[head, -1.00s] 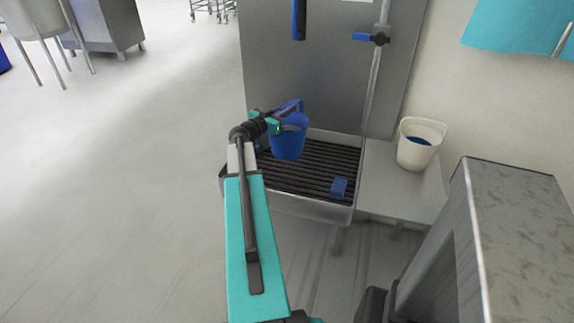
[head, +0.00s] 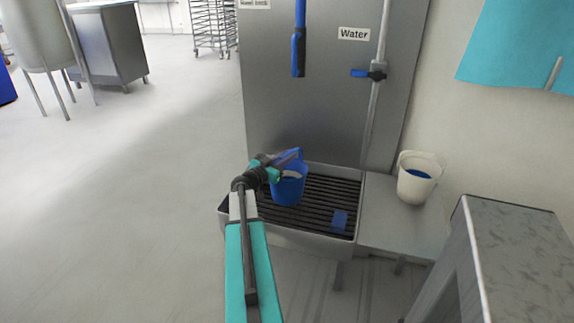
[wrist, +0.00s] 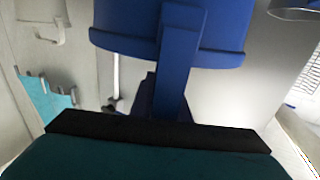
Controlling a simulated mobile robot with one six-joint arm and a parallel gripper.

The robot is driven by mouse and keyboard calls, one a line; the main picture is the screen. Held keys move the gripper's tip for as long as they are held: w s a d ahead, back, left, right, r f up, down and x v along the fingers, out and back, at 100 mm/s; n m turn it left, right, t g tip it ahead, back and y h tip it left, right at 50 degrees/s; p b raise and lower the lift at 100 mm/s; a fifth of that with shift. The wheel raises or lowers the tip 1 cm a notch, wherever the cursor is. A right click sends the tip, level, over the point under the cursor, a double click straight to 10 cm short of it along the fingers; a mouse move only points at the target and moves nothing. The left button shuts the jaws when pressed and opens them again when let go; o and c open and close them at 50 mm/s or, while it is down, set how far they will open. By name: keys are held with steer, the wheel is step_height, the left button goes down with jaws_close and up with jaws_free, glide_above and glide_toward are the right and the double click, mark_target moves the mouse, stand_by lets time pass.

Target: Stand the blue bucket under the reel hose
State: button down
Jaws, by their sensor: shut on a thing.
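The blue bucket (head: 289,190) is upright over the left part of the black slatted grate (head: 322,215). I cannot tell whether its base touches the slats. My gripper (head: 285,167) is shut on the bucket at its top, by the raised handle. In the wrist view the blue bucket (wrist: 125,25) fills the top, with a blue strap running down towards my gripper; the fingertips are hidden there. The reel hose (head: 299,45) hangs with its blue end in front of the steel panel, above and slightly right of the bucket.
A small blue block (head: 339,221) lies on the grate's front right. A white bucket with blue contents (head: 416,185) stands on the side shelf (head: 395,225). A blue-handled valve (head: 372,74) is on the pipe beside the "Water" label (head: 354,34). Open floor lies left.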

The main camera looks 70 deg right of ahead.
steer(key=shift+f, duration=1.9)
steer(key=c, duration=1.7)
jaws_free()
steer(key=b+v, duration=0.1)
steer(key=v, duration=1.1)
steer(key=shift+w, duration=0.1)
